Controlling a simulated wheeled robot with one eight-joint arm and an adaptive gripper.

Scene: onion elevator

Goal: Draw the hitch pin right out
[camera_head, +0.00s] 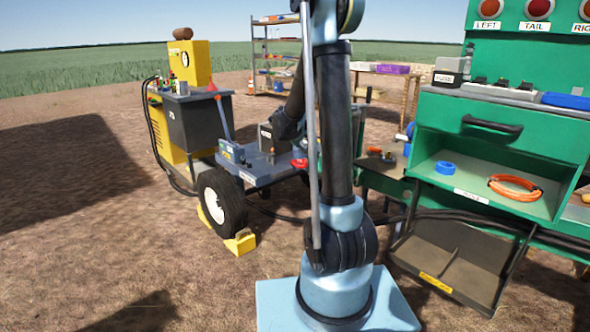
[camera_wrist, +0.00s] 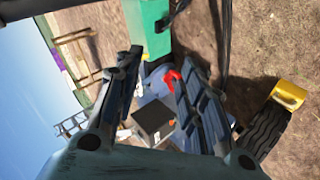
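A small red part (camera_head: 300,163), perhaps the handle of the hitch pin, shows at the right end of the blue-grey trailer deck (camera_head: 262,176), beside my arm. A red piece also shows in the wrist view (camera_wrist: 172,77), close to the right finger's tip. The pin's shaft and its hole cannot be made out. My gripper (camera_wrist: 157,64) has its two fingers spread apart in the wrist view, with nothing visibly clamped between them. Whether a finger touches the red piece cannot be told. In the head view my arm hides the fingertips.
The trailer carries a dark box (camera_head: 271,139) and a small blue box (camera_head: 232,152). Its wheel (camera_head: 221,200) stands against a yellow chock (camera_head: 240,243). A green workbench (camera_head: 505,150) stands at right, with black cables below. A yellow and grey machine (camera_head: 187,120) is behind left.

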